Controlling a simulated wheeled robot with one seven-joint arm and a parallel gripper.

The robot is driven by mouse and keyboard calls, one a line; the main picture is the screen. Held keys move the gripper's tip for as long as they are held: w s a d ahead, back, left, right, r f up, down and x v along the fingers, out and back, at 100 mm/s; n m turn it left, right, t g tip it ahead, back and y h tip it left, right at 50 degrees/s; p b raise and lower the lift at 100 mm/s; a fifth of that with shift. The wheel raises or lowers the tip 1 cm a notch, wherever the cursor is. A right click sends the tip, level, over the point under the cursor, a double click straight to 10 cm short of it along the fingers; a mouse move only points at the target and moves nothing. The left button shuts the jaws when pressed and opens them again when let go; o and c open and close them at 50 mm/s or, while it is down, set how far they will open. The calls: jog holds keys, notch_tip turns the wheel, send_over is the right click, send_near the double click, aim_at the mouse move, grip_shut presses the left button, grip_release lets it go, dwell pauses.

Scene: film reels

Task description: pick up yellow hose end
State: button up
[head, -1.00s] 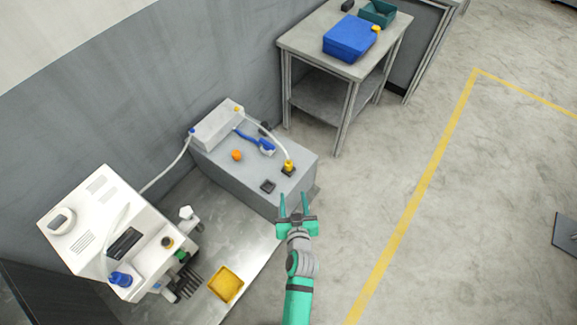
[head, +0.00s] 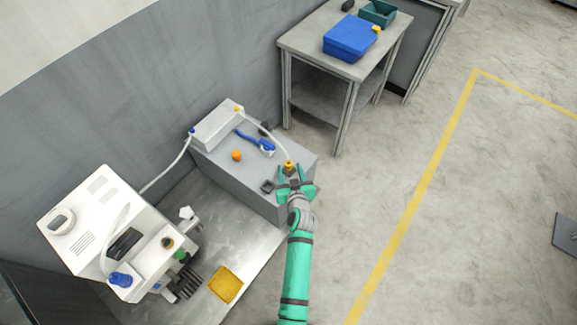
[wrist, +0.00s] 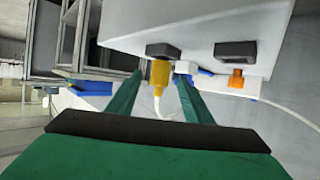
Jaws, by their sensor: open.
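The yellow hose end (head: 289,164) stands near the right edge of the grey block's top (head: 240,178) in the head view, with a pale hose (head: 268,134) running from it back to the white box. In the wrist view the yellow hose end (wrist: 160,72) appears between the two green fingers, nearer the left one, close to a dark square holder (wrist: 163,50). My gripper (head: 290,172) is open, its fingers reaching over the block's front right edge at the hose end. It also shows in the wrist view (wrist: 160,80). I cannot tell whether a finger touches the hose end.
On the block are an orange piece (head: 237,155), a blue tool (head: 248,138), an empty dark socket (head: 267,186) and the white box (head: 217,123). A white machine (head: 100,215) and yellow tray (head: 226,285) are lower left. A table (head: 300,42) stands behind.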

aim_at(289, 167)
jog(key=shift+x, duration=1.95)
jog(key=c, duration=1.2)
jog(key=shift+o, duration=0.2)
